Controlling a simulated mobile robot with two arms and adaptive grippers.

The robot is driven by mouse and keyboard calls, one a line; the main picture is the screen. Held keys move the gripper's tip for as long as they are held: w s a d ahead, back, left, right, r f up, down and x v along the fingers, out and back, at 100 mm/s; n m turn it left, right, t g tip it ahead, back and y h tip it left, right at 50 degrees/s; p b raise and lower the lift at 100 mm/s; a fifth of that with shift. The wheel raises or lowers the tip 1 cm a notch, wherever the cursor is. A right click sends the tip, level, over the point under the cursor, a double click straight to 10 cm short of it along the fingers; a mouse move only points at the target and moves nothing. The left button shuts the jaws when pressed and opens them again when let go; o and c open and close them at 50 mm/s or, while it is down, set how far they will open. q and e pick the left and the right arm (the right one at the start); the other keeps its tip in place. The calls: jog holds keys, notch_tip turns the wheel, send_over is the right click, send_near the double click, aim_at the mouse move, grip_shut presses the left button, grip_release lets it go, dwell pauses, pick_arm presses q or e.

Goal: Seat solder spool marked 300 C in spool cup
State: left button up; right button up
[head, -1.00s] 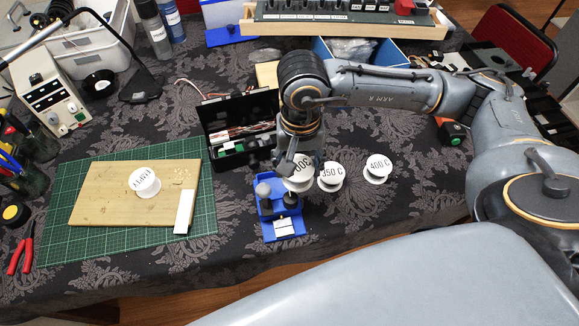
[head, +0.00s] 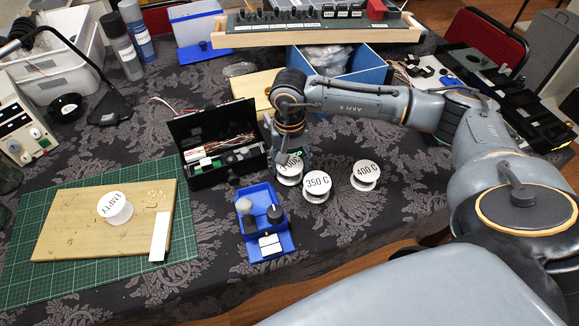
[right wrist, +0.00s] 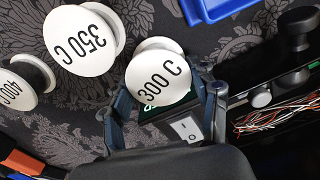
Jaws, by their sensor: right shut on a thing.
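The white solder spool marked 300 C (head: 289,172) is at the near right of the black box. In the right wrist view, this spool (right wrist: 157,76) lies between the two fingers of my right gripper (right wrist: 160,97), which is shut on it. In the head view, my right gripper (head: 284,152) reaches down on the spool from behind and partly covers it. I cannot tell whether the spool is clear of the cloth. A blue holder (head: 285,241) with a grey and a black knob stands in front of it. I cannot make out the spool cup for certain. My left gripper is not in view.
Spools marked 350 C (head: 317,186) and 400 C (head: 366,174) stand close by on the right. The open black box (head: 205,130) is at the left. A spool marked EMPTY (head: 115,208) is on the wooden board (head: 70,222). The cloth at the front right is clear.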

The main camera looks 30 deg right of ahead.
jog(key=shift+f, duration=0.3)
jog(key=shift+f, duration=0.1)
jog(key=o, duration=1.3)
